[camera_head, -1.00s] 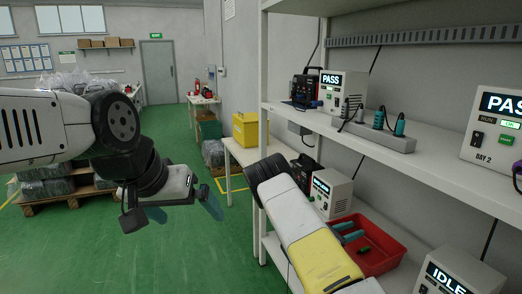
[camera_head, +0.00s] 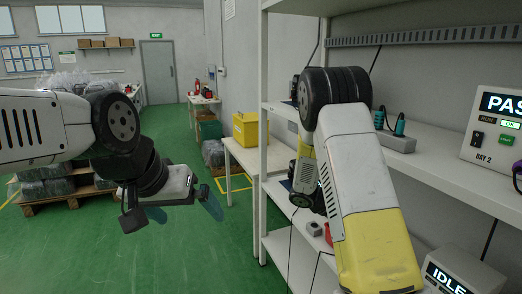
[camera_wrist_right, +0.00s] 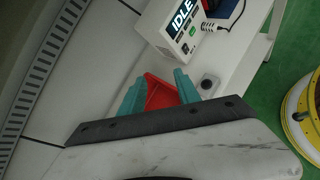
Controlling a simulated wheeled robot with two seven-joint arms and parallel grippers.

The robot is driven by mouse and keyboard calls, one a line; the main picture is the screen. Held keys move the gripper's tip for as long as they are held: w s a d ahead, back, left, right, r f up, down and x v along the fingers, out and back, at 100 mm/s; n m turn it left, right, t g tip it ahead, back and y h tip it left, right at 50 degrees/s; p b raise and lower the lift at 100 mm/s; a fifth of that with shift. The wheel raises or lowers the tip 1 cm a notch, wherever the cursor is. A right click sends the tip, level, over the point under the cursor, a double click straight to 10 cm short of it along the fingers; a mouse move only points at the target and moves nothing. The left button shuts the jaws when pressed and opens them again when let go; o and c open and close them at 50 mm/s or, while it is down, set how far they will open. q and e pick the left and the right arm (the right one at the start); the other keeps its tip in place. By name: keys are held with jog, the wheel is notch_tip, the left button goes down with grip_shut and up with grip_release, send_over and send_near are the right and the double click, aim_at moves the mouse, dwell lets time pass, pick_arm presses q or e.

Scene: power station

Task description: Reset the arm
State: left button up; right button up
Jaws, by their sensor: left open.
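My left gripper (camera_head: 168,207) hangs at the left over the green floor, its fingers wide apart and empty. My right arm (camera_head: 365,190) bends up in front of the shelf, with its dark elbow joint level with the upper board. In the head view my right gripper is hidden behind the arm.
A white shelf rack (camera_head: 450,170) fills the right side. A tester reading IDLE (camera_wrist_right: 183,28) stands near the right gripper. A yellow box (camera_head: 250,130) stands behind.

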jog(key=s+a+r+m+t+y, duration=0.7)
jog(key=s+a+r+m+y, duration=0.4)
jog(key=s+a+r, duration=0.7)
notch_tip(320, 180, up, 3)
jog(key=s+y, duration=0.2)
jog(key=shift+a+y, duration=0.2)
jog(key=shift+y, duration=0.2)
